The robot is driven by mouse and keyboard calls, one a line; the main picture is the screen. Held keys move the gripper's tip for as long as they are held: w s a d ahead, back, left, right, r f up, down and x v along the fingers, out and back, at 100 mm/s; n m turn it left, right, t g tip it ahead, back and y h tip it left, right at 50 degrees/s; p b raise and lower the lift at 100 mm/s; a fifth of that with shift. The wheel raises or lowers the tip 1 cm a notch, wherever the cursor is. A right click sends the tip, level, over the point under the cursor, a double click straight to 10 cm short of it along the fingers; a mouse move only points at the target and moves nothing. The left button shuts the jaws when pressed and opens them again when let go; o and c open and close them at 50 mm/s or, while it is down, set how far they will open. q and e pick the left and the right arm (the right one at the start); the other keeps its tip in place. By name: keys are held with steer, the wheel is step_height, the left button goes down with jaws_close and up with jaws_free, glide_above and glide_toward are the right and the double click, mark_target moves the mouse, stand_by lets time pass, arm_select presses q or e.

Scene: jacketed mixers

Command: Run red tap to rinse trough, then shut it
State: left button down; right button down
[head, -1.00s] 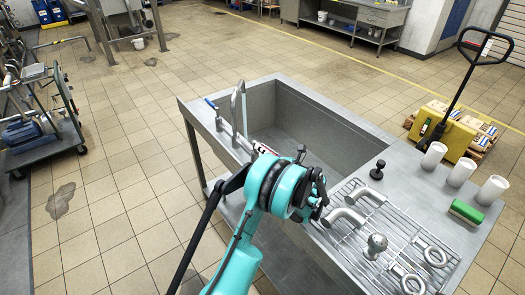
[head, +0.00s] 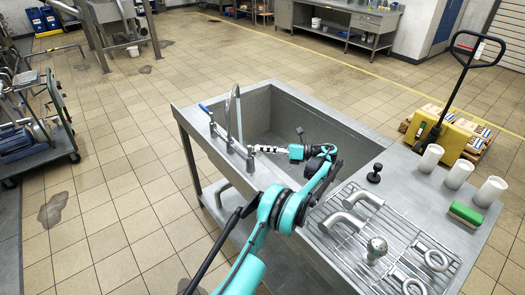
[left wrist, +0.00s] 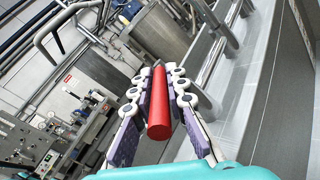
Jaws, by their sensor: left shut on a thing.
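The grey metal trough (head: 325,118) is set into the left part of a steel bench. At its left rim stand a curved spout (head: 230,105) and a blue tap lever (head: 206,108). My left gripper (head: 257,149) reaches over the trough to the tap post (head: 250,160) nearest me. In the left wrist view a red tap handle (left wrist: 159,115) lies lengthwise between the two fingers of my left gripper (left wrist: 160,85), which is shut on it. In the head view the fingers hide the red handle. My right gripper is not in view.
A wire rack (head: 345,236) with pipe fittings covers the bench's near right. A black knob (head: 375,172), white cups (head: 428,162) and a green-topped block (head: 466,214) stand beyond it. A yellow pallet truck (head: 455,140) is behind.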

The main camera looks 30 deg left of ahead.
arm_select(q)
steer(key=shift+w, duration=0.1)
stand_by(0.4)
steer(key=c, duration=1.5)
jaws_free()
step_height(320, 180, up, 10)
